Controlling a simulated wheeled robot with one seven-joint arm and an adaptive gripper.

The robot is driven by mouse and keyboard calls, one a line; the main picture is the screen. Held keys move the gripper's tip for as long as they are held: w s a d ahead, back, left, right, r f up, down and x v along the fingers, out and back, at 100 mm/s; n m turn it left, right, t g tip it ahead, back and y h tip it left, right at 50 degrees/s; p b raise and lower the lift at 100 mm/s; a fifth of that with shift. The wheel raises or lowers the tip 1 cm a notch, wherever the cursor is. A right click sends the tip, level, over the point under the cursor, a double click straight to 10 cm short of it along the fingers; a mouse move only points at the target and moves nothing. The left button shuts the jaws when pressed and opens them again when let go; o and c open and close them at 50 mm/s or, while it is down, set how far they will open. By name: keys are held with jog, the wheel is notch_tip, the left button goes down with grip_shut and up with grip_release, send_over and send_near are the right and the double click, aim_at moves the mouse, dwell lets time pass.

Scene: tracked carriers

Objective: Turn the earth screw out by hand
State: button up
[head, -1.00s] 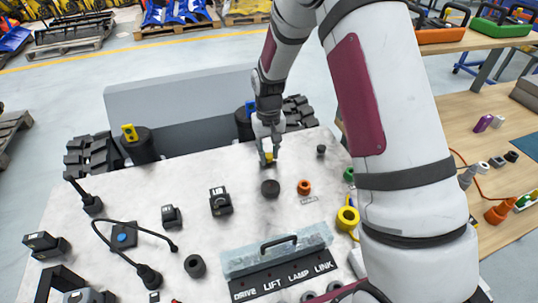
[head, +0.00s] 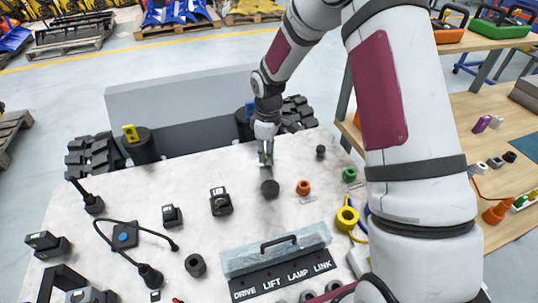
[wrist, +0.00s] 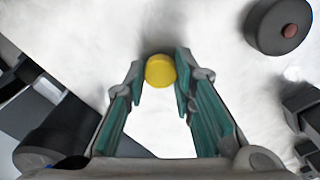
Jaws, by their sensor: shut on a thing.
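The earth screw shows in the wrist view as a round yellow head (wrist: 160,71) seen from above, over the pale panel. My gripper (wrist: 161,79) has a fingertip against each side of it and is shut on it. In the head view my gripper (head: 266,163) points down at the far part of the pale panel (head: 150,198), and the fingers hide the yellow head. I cannot tell whether the screw is still seated in the panel or slightly raised.
A handled clear cover (head: 277,250) lies nearer. Bare panel lies left of my gripper.

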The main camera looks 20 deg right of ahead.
jog(key=n, duration=0.7)
jog(key=shift+s+f+p, duration=0.1)
jog(key=shift+p, duration=0.3)
jog(key=o, duration=0.9)
jog(key=shift+o, duration=0.2)
